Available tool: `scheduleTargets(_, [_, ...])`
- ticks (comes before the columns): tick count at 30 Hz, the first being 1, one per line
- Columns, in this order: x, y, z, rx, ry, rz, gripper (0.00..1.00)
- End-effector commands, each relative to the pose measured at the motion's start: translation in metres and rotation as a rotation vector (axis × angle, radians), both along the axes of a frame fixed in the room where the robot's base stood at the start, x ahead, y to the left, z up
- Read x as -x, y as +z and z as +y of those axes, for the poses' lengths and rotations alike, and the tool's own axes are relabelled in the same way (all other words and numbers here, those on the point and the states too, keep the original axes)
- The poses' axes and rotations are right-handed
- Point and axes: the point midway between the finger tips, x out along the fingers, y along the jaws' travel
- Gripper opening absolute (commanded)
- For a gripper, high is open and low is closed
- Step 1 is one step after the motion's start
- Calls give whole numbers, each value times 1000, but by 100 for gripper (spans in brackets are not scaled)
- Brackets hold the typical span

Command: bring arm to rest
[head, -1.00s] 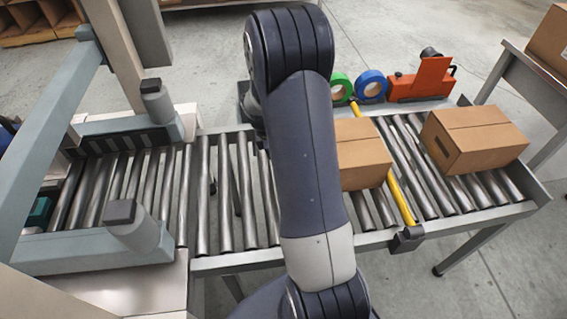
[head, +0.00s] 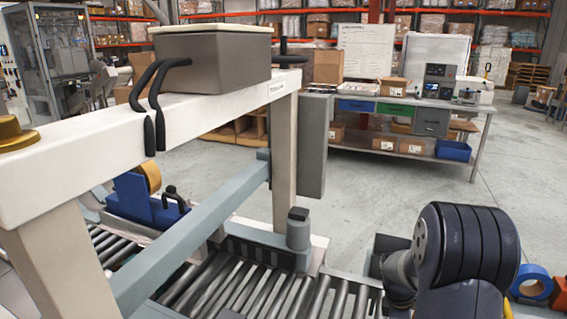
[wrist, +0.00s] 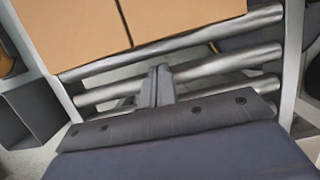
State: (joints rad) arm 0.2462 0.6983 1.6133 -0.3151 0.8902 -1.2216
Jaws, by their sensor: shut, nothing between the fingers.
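My gripper (wrist: 158,84) shows in the wrist view as two grey fingers together, with nothing between them. It is over the metal rollers (wrist: 225,62), and a cardboard box (wrist: 165,18) lies just beyond the fingertips. The gap between fingers and box is hard to judge. In the head view my arm's dark, ribbed joint is at the lower right, and the gripper is out of that picture.
A roller conveyor (head: 268,295) runs under a white and blue-grey frame (head: 205,235) at the left. A blue tape roll (head: 530,281) is right of my arm. A workbench (head: 470,106) stands behind, with open floor before it.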

Motion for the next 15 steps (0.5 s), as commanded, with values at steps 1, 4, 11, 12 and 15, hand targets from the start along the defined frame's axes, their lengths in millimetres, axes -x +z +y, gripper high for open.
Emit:
scheduleTargets(1, [2, -12, -3, -2, -2, 4, 0])
scheduleTargets(4, [4, -32, -7, -2, -1, 5, 0])
scheduleTargets(11, [7, -71, -16, -2, -2, 3, 0])
scheduleTargets(12, [8, -76, -17, -1, -2, 3, 0])
scheduleTargets(15, [2, -73, -5, -1, 3, -1, 0])
